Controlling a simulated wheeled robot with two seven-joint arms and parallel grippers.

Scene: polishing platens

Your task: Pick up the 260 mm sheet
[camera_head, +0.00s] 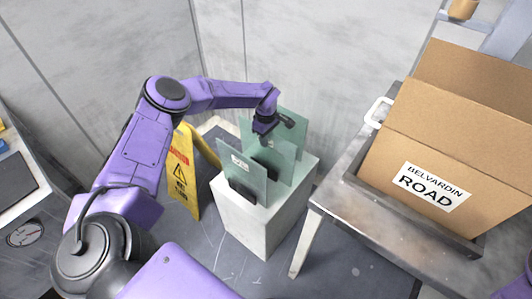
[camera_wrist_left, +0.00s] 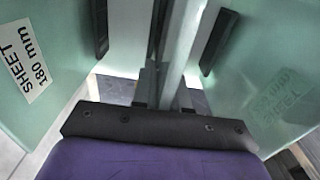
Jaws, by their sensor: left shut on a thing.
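Several pale green glass sheets stand upright on a white pedestal. In the head view, the small front sheet (camera_head: 236,172) carries a label, another sheet (camera_head: 287,160) stands in the middle, and the tallest sheet (camera_head: 298,124) is at the back. My left gripper (camera_head: 262,128) is shut on a glass sheet among them; the hand hides which one. In the left wrist view, a sheet labelled 180 mm (camera_wrist_left: 52,50) is at left. A sheet with a faint, reversed label (camera_wrist_left: 262,70) is at right, its number unreadable. A narrow pale edge lies between them. No 260 mm label is readable.
The white pedestal (camera_head: 239,222) stands near the wall. A yellow caution sign (camera_head: 185,178) is close on its left. A grey table (camera_head: 345,215) on the right holds a cardboard box (camera_head: 470,140). The sheets stand close together in dark holders.

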